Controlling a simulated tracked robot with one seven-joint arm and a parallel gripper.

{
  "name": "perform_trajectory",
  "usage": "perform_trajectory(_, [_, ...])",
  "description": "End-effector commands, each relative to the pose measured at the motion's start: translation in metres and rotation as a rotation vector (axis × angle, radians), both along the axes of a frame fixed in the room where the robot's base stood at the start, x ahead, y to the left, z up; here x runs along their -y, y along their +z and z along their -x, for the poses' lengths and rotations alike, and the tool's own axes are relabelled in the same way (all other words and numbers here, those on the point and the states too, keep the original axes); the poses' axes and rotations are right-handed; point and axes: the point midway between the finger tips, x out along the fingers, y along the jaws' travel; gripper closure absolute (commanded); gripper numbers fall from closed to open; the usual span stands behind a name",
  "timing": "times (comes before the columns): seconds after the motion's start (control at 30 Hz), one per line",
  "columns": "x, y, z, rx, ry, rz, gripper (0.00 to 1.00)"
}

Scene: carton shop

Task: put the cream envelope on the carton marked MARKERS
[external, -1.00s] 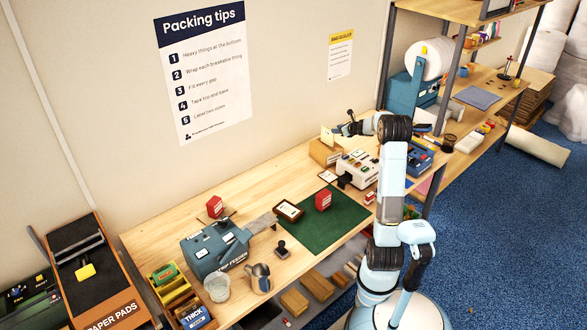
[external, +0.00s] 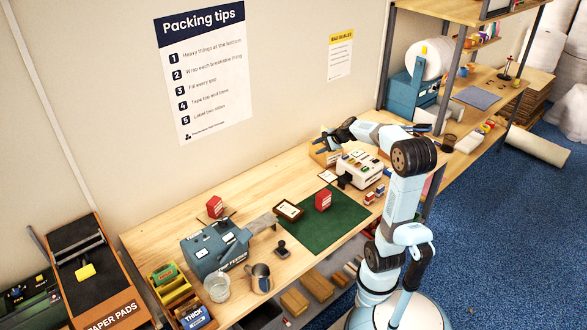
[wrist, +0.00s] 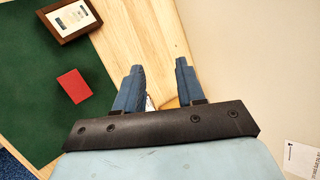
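My gripper (external: 326,137) is at the far end of the bench, by a tan carton (external: 322,158) near the wall. In the wrist view my gripper (wrist: 157,64) has its two blue fingers well apart, with only bare wood between their tips. I cannot clearly make out the cream envelope now; my fingers cover most of the carton's top. A small pale sliver and a tan patch show low between the fingers in the wrist view, too small to name. No MARKERS lettering is readable on the carton from here.
A white device with coloured buttons (external: 359,168) stands just right of the carton. A green mat (external: 335,226) with a red box (external: 323,200) and a framed card (external: 289,210) lie nearer. A blue tape machine (external: 215,248) stands at left.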

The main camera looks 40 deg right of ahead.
Motion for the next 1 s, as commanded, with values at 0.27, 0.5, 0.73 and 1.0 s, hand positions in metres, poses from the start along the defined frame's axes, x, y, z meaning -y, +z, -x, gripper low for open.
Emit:
perform_trajectory(0.27, [-0.08,0.002,0.096,0.014,0.456,0.408,0.61])
perform_trajectory(0.5, [-0.111,-0.009,0.18,0.033,0.832,0.758,0.61])
perform_trajectory(0.73, [-0.114,-0.024,0.246,0.046,1.136,1.06,0.61])
perform_trajectory(1.0, [-0.108,-0.033,0.274,0.044,1.284,1.217,0.61])
